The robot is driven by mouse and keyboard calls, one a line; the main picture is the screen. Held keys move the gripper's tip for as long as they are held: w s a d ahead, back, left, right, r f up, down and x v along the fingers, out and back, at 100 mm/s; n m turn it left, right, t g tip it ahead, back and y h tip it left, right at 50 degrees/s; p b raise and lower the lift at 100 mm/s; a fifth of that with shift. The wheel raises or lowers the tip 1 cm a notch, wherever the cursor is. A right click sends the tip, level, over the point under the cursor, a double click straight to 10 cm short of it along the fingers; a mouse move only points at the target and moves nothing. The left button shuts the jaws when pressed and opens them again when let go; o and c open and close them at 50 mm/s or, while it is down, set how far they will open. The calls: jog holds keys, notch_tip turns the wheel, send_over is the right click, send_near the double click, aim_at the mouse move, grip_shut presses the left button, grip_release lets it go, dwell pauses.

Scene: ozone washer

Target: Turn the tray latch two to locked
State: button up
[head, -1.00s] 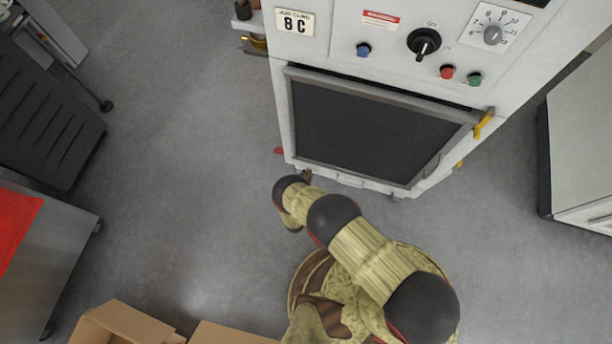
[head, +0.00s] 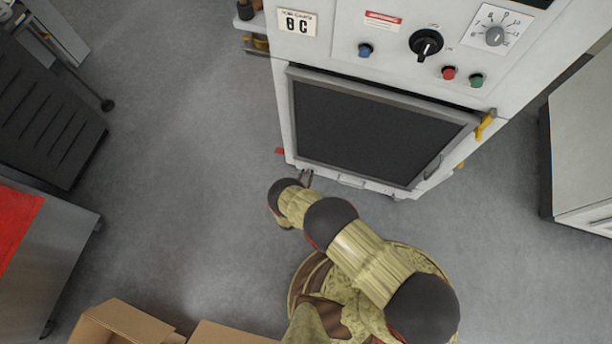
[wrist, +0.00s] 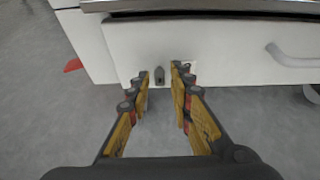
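A small dark grey latch (wrist: 160,76) sits on the white front panel of the low tray (wrist: 230,42) in the wrist view. It appears upright. My gripper (wrist: 161,82) is open, with one finger on each side of the latch in the picture and nothing held. I cannot tell whether either finger touches it. In the head view my gripper (head: 306,179) is at the lower left front corner of the white machine (head: 284,120). The latch cannot be made out there. No label tells which latch this is.
A tray handle (wrist: 291,57) is to the right of the latch. A red tab (wrist: 74,66) sticks out at the left. The dark door (head: 375,130) is above the tray. Cardboard boxes (head: 125,325) stand at the lower left; the floor left of the machine is clear.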

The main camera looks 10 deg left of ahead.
jog(key=shift+o, duration=0.5)
jog(key=shift+s, duration=0.1)
jog(key=v, duration=1.1)
jog(key=shift+s+r, duration=0.15)
jog(key=shift+s, duration=0.2)
